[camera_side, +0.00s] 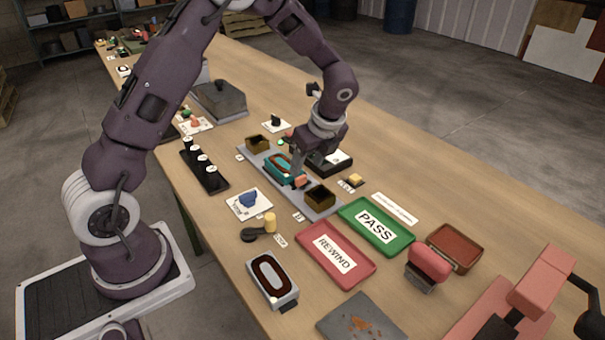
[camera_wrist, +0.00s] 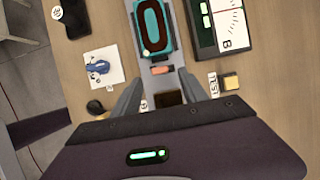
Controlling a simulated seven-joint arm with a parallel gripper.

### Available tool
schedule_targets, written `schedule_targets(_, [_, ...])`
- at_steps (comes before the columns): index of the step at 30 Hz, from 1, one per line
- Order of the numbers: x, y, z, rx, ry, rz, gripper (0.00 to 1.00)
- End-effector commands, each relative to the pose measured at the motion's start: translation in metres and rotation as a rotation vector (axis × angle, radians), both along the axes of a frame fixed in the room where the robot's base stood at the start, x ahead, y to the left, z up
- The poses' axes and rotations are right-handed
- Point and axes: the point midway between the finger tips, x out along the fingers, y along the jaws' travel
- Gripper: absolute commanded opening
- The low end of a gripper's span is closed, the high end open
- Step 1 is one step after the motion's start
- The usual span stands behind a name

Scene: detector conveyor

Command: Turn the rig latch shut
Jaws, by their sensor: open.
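The rig is a grey rail (camera_side: 325,212) holding a teal block with a dark oval ring (camera_side: 283,166), also in the wrist view (camera_wrist: 151,28). A small orange piece, apparently the rig latch, sits at the block's near end (camera_side: 300,181). In the wrist view this latch (camera_wrist: 161,70) lies crosswise to the rail, just past the block's end. My gripper (camera_side: 309,166) is above the rig, pointing down. Contact with the latch cannot be told.
Brown open boxes stand at the rail's ends, one nearer the front (camera_side: 320,195). A meter (camera_wrist: 225,30) and yellow button (camera_side: 354,180) lie right of the rail. A white card with a blue part (camera_side: 248,203) lies left. Green PASS (camera_side: 405,246) and red REWIND (camera_side: 362,274) trays stand in front.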

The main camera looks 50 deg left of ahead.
Motion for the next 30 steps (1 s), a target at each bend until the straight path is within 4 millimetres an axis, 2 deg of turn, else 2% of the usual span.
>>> schedule_targets(3, [-0.002,0.009,-0.023,-0.001,0.004,0.003,0.51])
schedule_targets(7, [-0.001,0.017,-0.041,-0.001,0.001,0.005,0.51])
schedule_targets(10, [-0.001,0.019,-0.047,-0.001,-0.001,0.004,0.51])
schedule_targets(17, [-0.001,0.02,-0.048,-0.002,-0.002,0.005,0.51])
schedule_targets(24, [-0.001,0.02,-0.047,-0.002,-0.002,0.006,0.04])
schedule_targets(25, [-0.001,0.019,-0.047,-0.002,-0.002,0.006,0.0])
schedule_targets(30, [-0.001,0.019,-0.047,-0.002,-0.002,0.009,0.0])
